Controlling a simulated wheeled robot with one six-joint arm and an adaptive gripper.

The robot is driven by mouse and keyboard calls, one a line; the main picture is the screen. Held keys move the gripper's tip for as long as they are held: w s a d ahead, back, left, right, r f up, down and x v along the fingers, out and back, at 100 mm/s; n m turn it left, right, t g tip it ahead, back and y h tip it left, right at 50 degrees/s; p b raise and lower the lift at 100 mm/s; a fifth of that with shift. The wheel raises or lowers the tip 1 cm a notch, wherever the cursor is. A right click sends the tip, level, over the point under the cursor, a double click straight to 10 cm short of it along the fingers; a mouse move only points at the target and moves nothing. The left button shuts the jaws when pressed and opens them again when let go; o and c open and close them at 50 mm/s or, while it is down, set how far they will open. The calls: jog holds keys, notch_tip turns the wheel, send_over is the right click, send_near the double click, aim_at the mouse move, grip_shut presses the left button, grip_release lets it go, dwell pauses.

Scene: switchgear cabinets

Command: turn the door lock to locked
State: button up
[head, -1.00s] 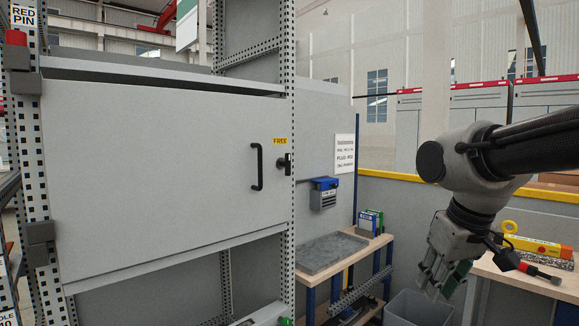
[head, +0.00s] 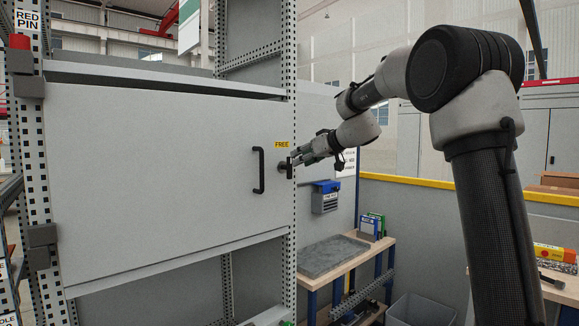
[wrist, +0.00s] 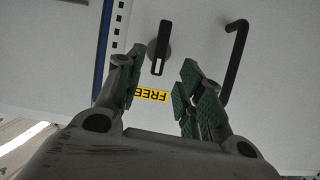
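The door lock (head: 283,165) is a dark turn-knob at the right edge of a grey cabinet door (head: 150,180). In the wrist view the lock (wrist: 160,48) is a black lever on a round base, lying along the picture's vertical. A yellow FREE label (head: 281,144) sits above the lock; it shows upside down in the wrist view (wrist: 152,95). My gripper (head: 296,157) is at the lock from the right. In the wrist view my gripper (wrist: 160,72) is open, its green-padded fingers apart, with the lever in line with the gap. I see no clear contact.
A black door handle (head: 258,170) stands just left of the lock; it shows near my right finger in the wrist view (wrist: 235,62). A perforated post (head: 290,220) runs beside the door. A bench (head: 335,260) and a blue-grey box (head: 325,197) are lower right.

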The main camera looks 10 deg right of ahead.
aim_at(291, 163)
jog(key=shift+n, duration=0.4)
jog(key=x, duration=0.7)
jog(key=shift+w+a+f, duration=0.15)
jog(key=shift+w+f, duration=0.05)
jog(key=shift+w, duration=0.1)
grip_shut()
